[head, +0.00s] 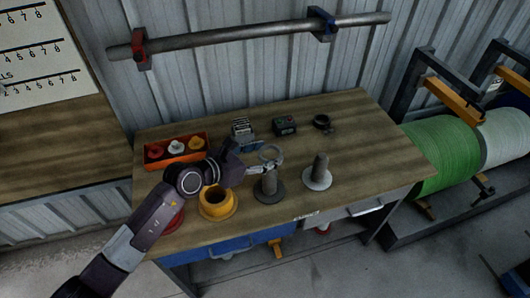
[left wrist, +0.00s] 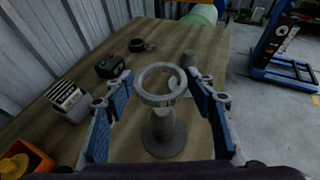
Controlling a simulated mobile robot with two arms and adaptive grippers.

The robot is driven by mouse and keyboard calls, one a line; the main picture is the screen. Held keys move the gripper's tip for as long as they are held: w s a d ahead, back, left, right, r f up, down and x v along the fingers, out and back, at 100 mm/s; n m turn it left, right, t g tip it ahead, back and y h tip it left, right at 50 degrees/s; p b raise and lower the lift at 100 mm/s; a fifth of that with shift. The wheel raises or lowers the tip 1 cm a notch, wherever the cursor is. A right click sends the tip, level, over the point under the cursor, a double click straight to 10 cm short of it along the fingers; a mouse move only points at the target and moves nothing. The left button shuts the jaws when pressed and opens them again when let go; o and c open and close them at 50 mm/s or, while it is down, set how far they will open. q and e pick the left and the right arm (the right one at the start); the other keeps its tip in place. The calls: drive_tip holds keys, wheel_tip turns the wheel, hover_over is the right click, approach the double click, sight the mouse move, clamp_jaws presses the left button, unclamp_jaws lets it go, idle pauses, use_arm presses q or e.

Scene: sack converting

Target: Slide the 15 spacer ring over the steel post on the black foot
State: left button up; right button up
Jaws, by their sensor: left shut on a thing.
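The pale grey spacer ring (head: 270,153) is held in my left gripper (head: 264,165), above the work table. In the left wrist view the ring (left wrist: 143,88) sits between the two blue-padded fingers of the gripper (left wrist: 160,98), with faint marking on its front. The steel post (head: 269,183) stands upright on its black foot (head: 270,197), below the ring. In the left wrist view the post (left wrist: 162,126) shows under the ring's near edge, apart from it as far as I can tell. A second grey post (head: 320,164) on a paler foot (head: 317,183) stands to the right. My right gripper is out of view.
A yellow flanged spool (head: 215,203) stands left of the black foot. An orange bin (head: 150,153) with small parts, a card holder (head: 242,130), a dark device (head: 285,125) and a black ring-shaped item (head: 322,122) lie further back. The table's right part (head: 375,145) is clear.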

use_arm(q)
drive_tip(key=shift+r, duration=0.1)
drive_tip(key=shift+f+b, duration=0.6)
drive_tip(key=shift+f, duration=0.2)
drive_tip(key=shift+f+b, duration=0.9)
drive_tip(key=shift+f, duration=0.3)
drive_tip(key=b, duration=0.4)
hover_over(264, 184)
drive_tip(key=shift+w+d+f, duration=0.1)
drive_tip(key=shift+f, duration=1.2)
drive_tip(key=shift+w+d+f, duration=0.1)
drive_tip(key=shift+f, duration=1.15)
drive_tip(key=shift+f+b, duration=1.75)
drive_tip(key=shift+f, duration=0.5)
drive_tip(key=shift+f+b, duration=0.55)
drive_tip(key=shift+f, duration=0.15)
